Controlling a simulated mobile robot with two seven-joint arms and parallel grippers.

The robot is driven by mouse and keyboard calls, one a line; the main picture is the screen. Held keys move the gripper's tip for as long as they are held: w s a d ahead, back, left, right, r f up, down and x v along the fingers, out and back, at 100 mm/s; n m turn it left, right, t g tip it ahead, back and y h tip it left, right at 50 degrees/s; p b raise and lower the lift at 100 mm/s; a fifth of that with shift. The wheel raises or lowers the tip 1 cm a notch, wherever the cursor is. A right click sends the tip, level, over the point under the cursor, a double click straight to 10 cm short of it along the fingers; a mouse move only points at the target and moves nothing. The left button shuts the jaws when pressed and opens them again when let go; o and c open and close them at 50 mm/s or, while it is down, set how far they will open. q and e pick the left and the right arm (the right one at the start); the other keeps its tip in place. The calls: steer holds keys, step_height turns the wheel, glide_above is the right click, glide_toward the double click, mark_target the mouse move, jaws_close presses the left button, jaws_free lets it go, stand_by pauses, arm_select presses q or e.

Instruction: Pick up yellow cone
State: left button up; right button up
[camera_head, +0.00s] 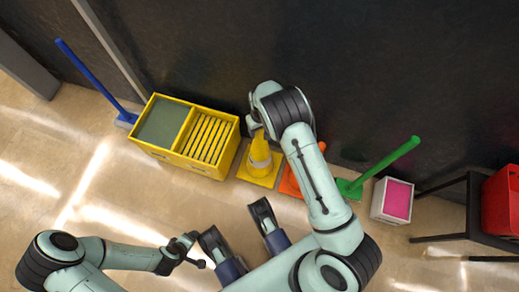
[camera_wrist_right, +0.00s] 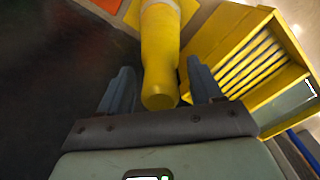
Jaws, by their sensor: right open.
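The yellow cone (camera_head: 259,161) with a pale band stands upright on its square base on the floor, right of the yellow bucket. It also shows in the right wrist view (camera_wrist_right: 160,55), its narrow top toward my gripper. My right gripper (camera_wrist_right: 159,72) is open, with one finger on each side of the cone's upper part and visible gaps beside it. In the head view my right wrist partly hides the fingers and the cone's top. My left gripper (camera_head: 188,250) is low in the head view, away from the cone; its jaw opening is unclear.
The yellow bucket (camera_head: 160,153) stands close left of the cone. An orange cone (camera_head: 289,183) is close on the right, partly behind my arm. A green-handled brush (camera_head: 390,158), a white-and-pink box (camera_head: 396,200) and a black stand with a red crate (camera_head: 503,205) are farther right. A dark wall is behind.

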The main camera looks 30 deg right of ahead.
steer(key=shift+f, duration=0.1)
jaws_close()
steer(key=shift+w, duration=0.1)
stand_by(1.2)
